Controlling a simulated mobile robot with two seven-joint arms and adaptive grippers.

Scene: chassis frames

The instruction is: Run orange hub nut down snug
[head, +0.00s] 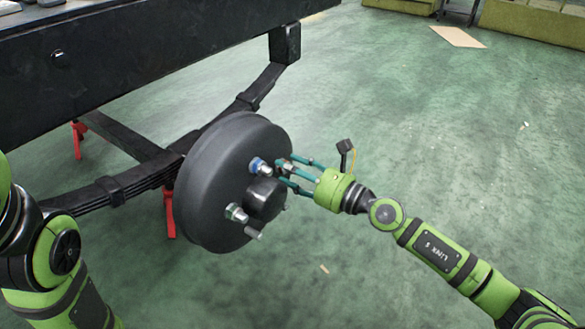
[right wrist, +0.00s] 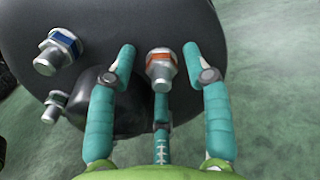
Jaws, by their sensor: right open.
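The orange-banded hub nut (right wrist: 161,68) sits on a stud of the dark round hub drum (head: 212,185). In the right wrist view it is at the upper middle, between my teal fingertips. My right gripper (head: 284,171) reaches the drum face from the right in the head view. Its fingers are spread around the nut, with visible gaps at both sides; it is open. The third finger lies below the nut in the wrist view, and whether it touches cannot be told. My left arm shows at the left edge, but its gripper is out of view.
A blue-banded nut (right wrist: 62,43) and a second one (right wrist: 55,105) sit on other studs. The dark hub cap (head: 265,197) juts out close to my fingers. Red stands (head: 170,212) are under the black chassis frame (head: 150,60). The green floor at right is mostly clear.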

